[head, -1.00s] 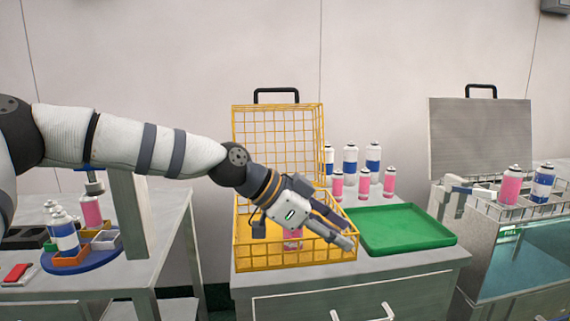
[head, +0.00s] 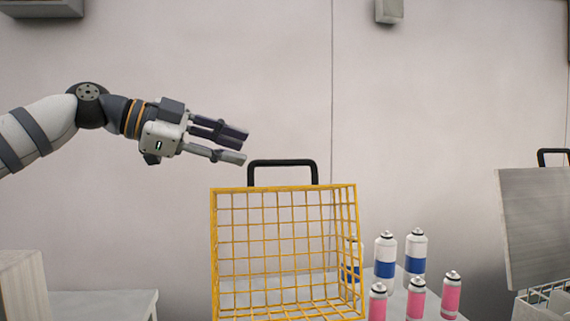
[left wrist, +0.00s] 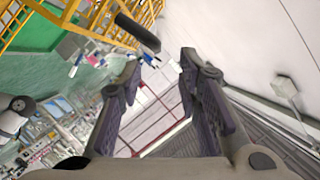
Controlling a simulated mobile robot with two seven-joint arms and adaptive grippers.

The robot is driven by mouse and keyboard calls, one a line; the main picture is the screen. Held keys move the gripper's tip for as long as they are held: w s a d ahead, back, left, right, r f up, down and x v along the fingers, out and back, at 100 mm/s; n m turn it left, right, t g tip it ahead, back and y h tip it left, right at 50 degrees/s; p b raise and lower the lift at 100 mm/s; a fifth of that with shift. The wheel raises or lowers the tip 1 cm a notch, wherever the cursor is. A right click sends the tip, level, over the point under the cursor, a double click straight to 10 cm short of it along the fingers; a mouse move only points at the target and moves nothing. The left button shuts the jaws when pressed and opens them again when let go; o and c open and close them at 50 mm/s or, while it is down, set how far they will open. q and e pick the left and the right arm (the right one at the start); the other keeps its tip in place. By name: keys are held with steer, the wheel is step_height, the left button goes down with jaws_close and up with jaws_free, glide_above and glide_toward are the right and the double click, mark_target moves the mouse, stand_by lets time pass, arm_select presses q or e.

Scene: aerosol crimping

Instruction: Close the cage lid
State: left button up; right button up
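The yellow wire cage lid (head: 285,240) stands open and upright in the head view, with a black handle (head: 283,163) on its top edge. The cage's lower part is out of the head view. My left gripper (head: 246,148) is above and to the left of the handle, apart from it, with its fingers open and empty. In the left wrist view the open fingers (left wrist: 155,75) show nothing between them close up. The yellow wire (left wrist: 55,20) and the black handle (left wrist: 138,32) show at the upper left there. My right gripper is not in view.
Several spray cans with blue bands (head: 385,255) and pink cans (head: 451,295) stand right of the lid. A grey panel (head: 535,225) stands open at the far right. The pale wall (head: 450,100) is behind everything. The air around the left gripper is clear.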

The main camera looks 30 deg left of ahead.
mark_target(290, 163)
arm_select(q)
steer(key=d, duration=0.1)
steer(key=w+f, duration=0.1)
steer(key=w+d+b, duration=0.1)
steer(key=shift+d+f, duration=0.25)
steer(key=shift+d, duration=0.1)
steer(key=x, duration=0.8)
steer(key=shift+w+d+r+b, duration=0.1)
steer(key=shift+r+b, duration=0.1)
steer(key=shift+b, duration=0.1)
jaws_close()
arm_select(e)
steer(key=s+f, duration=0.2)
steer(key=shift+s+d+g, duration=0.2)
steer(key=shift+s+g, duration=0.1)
